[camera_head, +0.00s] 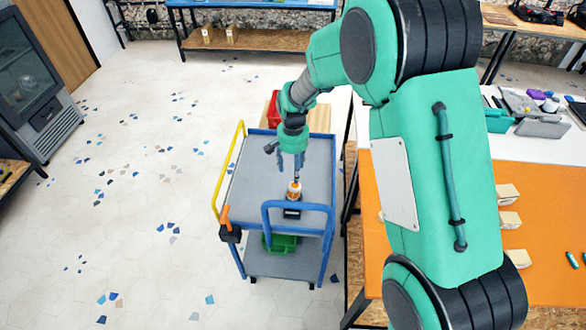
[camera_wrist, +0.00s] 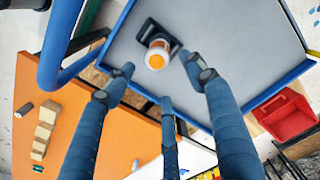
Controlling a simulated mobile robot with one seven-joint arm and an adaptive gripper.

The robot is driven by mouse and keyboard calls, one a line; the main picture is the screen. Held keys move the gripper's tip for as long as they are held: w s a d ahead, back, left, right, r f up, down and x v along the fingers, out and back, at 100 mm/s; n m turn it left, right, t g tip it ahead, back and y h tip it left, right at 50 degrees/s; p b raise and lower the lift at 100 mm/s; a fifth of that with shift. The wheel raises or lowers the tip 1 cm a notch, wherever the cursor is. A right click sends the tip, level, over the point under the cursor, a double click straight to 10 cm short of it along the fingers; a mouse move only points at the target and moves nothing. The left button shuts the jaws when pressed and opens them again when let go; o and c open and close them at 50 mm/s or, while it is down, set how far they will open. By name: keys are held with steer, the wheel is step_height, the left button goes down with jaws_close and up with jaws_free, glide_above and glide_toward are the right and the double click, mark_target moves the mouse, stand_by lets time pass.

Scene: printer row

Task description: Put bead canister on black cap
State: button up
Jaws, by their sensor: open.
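The bead canister (camera_head: 294,191), white with orange, stands upright on the near part of the grey cart top. The black cap (camera_head: 292,213) is directly beneath or against it. In the wrist view, the canister (camera_wrist: 157,56) overlaps the black cap (camera_wrist: 149,31) and appears to stand on it. Its base is hidden, so I cannot tell how it is seated. My gripper (camera_head: 289,172) is just above the canister in the head view. In the wrist view, the fingers of my gripper (camera_wrist: 167,84) are spread and empty, apart from the canister.
The cart (camera_head: 252,180) has raised blue edges and a blue handle (camera_head: 298,205) near the canister. A green bin (camera_head: 280,243) sits on its lower shelf. A red bin (camera_wrist: 286,115) is beyond the cart. An orange-topped table (camera_head: 540,240) stands to the right. Most of the cart top is clear.

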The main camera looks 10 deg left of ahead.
stand_by(0.3)
steer(key=s+d+r+t, duration=0.1)
steer(key=s+d+r, duration=0.35)
steer(key=r, duration=0.35)
steer(key=s+d+r+t, duration=0.1)
steer(key=s+d+r, duration=0.2)
steer(key=d+r, duration=0.4)
steer(key=s+d+r+t, duration=0.1)
steer(key=s+d+r, duration=0.3)
steer(key=r, duration=0.5)
steer(key=s+d+r+t, duration=0.1)
steer(key=s+d, duration=0.3)
steer(key=s, duration=0.4)
steer(key=s+d+r+n, duration=0.1)
steer(key=s+d+r, duration=0.3)
steer(key=s, duration=0.4)
steer(key=s+d+r+t, duration=0.1)
steer(key=s+d+r, duration=0.2)
steer(key=s+d, duration=0.2)
steer(key=s, duration=0.3)
steer(key=shift+s+r+n+t, duration=0.15)
steer(key=shift+r+n+t, duration=0.15)
steer(key=shift+n, duration=0.1)
steer(key=shift+f, duration=0.1)
step_height(320, 180, down, 4)
steer(key=b, duration=0.4)
steer(key=shift+f+b, duration=0.25)
steer(key=shift+b, duration=0.05)
